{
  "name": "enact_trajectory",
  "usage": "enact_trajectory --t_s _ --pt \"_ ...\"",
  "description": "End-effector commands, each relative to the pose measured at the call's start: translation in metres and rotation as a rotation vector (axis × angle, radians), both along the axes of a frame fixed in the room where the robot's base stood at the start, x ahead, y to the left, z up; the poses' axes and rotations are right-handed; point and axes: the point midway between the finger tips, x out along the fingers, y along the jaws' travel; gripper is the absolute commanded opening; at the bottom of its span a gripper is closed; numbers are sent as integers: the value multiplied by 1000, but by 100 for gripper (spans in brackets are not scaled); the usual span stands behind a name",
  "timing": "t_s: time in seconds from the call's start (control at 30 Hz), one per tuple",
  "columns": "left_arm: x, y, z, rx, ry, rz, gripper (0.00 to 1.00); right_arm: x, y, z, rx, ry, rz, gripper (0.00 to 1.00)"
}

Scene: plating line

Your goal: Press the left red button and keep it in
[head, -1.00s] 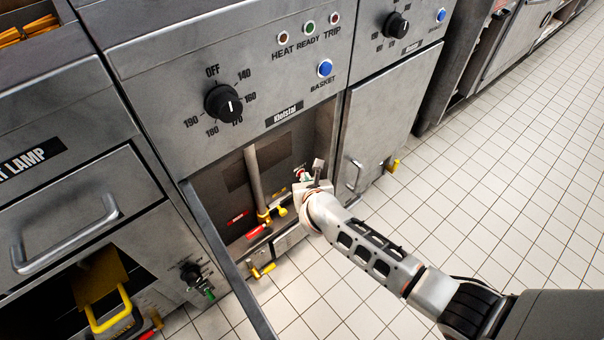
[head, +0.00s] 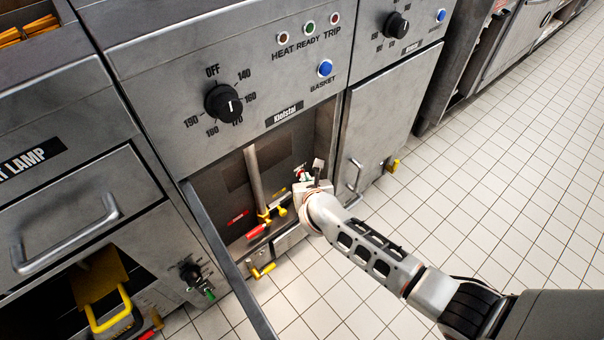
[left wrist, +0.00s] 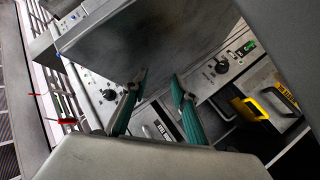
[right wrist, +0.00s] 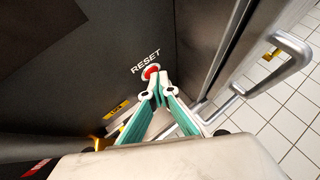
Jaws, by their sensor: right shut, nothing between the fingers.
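A red button (right wrist: 150,72) with a pale rim sits under the word RESET on the dark back panel inside the open left fryer cabinet. It is small and partly covered in the head view (head: 299,171). My right gripper (right wrist: 158,83) is shut and empty. Its fingertips are at the button's lower edge and overlap it in the right wrist view. I cannot tell whether they touch it or whether it is pushed in. My right gripper also shows in the head view (head: 306,183), inside the cabinet opening. My left gripper (left wrist: 158,78) is open and empty, away from the button.
The open cabinet door (head: 228,262) stands to the left of the opening. A vertical pipe (head: 254,175) and a yellow valve handle (head: 281,211) are inside, left of my right gripper. A closed door's handle (head: 353,178) is close on the right. The tiled floor (head: 500,190) is clear.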

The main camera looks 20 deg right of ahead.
Motion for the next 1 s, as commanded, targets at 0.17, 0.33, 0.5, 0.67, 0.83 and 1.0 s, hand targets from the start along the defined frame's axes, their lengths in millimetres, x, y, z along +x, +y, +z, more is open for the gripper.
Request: enact_trajectory --t_s 0.17,0.33,0.5,0.67,0.83,1.0 --pt "1 0 3 -1 -7 0 28 -3 -1 1 0 -1 1 0" --pt "4 0 9 0 -18 -1 28 -11 -4 2 0 -2 0 0" --pt "5 0 11 0 -24 -1 28 -16 -6 1 0 -1 0 0" --pt "4 0 10 0 -22 0 28 -17 -6 0 0 0 0 0" --pt "5 0 11 1 -24 0 28 -19 -7 0 -1 0 -1 0" --pt "9 0 21 1 -46 -1 28 -31 -12 3 0 -3 -1 0"
